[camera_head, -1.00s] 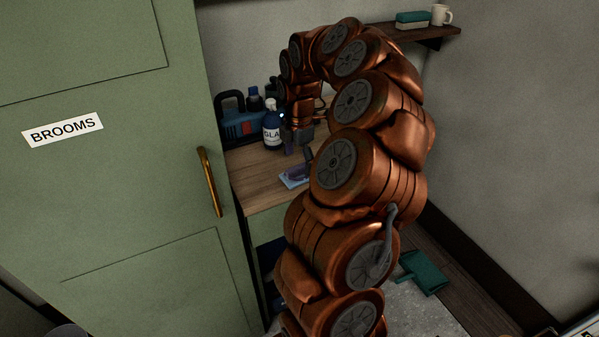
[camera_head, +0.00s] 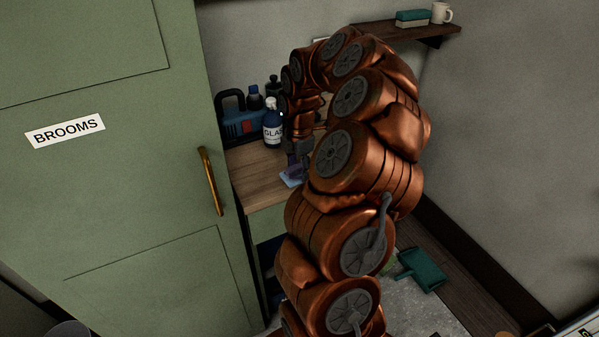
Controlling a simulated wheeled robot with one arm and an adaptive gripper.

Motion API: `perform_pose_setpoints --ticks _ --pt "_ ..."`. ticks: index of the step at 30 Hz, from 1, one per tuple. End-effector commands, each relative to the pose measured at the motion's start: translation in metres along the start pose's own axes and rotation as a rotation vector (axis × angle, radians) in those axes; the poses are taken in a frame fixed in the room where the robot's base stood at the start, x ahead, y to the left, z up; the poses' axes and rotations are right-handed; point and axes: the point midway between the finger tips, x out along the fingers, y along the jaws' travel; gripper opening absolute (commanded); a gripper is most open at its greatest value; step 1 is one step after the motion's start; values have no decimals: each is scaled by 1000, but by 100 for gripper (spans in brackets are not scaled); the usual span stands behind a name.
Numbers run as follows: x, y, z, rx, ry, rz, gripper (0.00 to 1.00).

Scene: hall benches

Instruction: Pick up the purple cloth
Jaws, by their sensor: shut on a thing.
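The purple cloth (camera_head: 290,179) is a small, pale lilac-blue patch on the wooden worktop, near its front edge. My gripper (camera_head: 298,168) points down at it, with its dark fingers right at the cloth. The gripper is shut on the purple cloth. My own arm hides the cloth's right side, and the fingertips are small and dark. I cannot tell whether any of the cloth is lifted off the worktop.
A blue spray bottle (camera_head: 272,127) stands just behind my gripper, beside a blue toolbox-like case (camera_head: 238,124). A green door marked BROOMS (camera_head: 120,190) stands left of the worktop (camera_head: 258,168). A wall shelf (camera_head: 425,37) holds a sponge and a mug. A teal dustpan (camera_head: 421,270) lies on the floor.

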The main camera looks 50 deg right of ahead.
Motion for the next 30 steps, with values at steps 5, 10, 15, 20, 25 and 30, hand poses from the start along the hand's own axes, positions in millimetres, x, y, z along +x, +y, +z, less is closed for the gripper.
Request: perform_pose_setpoints --ticks 5,10,15,20,25,30 --pt "0 0 0 0 0 0 37" --pt "-2 0 0 0 0 1 37" --pt "-12 1 0 0 -2 2 37" --pt "-25 1 0 0 -1 2 37" --pt "-36 -3 0 0 -1 1 37" --pt "-36 -13 -3 -1 0 1 37"
